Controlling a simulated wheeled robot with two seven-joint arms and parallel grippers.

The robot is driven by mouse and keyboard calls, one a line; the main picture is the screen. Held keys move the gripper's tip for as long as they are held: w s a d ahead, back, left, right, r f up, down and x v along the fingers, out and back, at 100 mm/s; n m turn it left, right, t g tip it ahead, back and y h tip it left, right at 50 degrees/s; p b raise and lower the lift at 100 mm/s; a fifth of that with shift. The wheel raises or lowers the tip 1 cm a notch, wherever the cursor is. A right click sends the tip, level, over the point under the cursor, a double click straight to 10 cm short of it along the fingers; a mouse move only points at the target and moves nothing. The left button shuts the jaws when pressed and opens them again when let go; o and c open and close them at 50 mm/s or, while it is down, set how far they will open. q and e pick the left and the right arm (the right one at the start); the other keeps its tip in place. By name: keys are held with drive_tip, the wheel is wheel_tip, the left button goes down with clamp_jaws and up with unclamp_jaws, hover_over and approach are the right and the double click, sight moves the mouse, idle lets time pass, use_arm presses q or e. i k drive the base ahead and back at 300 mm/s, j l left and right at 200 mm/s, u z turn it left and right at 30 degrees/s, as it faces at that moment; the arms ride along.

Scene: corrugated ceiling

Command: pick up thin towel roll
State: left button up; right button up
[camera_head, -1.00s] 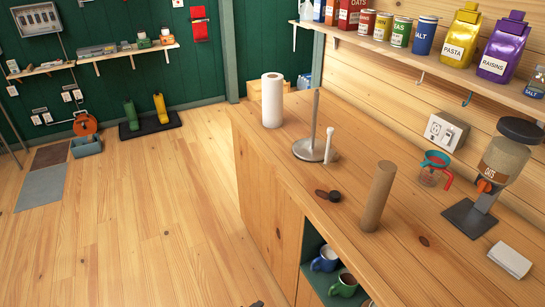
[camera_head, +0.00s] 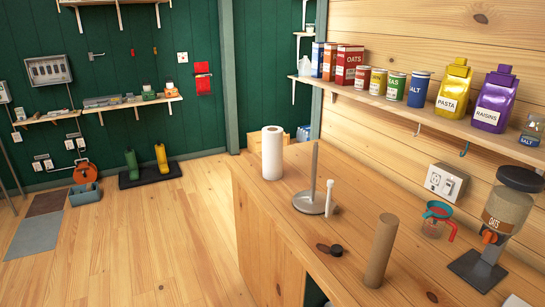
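A thin brown cardboard-coloured roll (camera_head: 380,250) stands upright on the wooden counter (camera_head: 330,262), near the front edge at the lower right. It looks like a bare tube. A thicker white towel roll (camera_head: 272,153) stands upright at the counter's far end. Between them stands a towel holder (camera_head: 312,180) with a round grey base and a bare upright rod. Neither of my grippers is in view.
An oats dispenser (camera_head: 500,225) and a red-and-blue cup (camera_head: 436,220) stand to the right. A shelf (camera_head: 400,105) with cans and bags hangs above. Open floor (camera_head: 150,240) lies left.

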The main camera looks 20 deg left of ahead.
sight(271, 135)
drive_tip(key=j+z, duration=0.1)
drive_tip(key=z, duration=0.4)
drive_tip(key=i+j+z, duration=0.1)
drive_tip(key=j+z, duration=0.2)
drive_tip(key=i+j+z, duration=0.1)
drive_tip(key=j+z, duration=0.15)
drive_tip(key=j, duration=0.2)
drive_tip(key=j+z, duration=0.25)
drive_tip(key=j, duration=1.65)
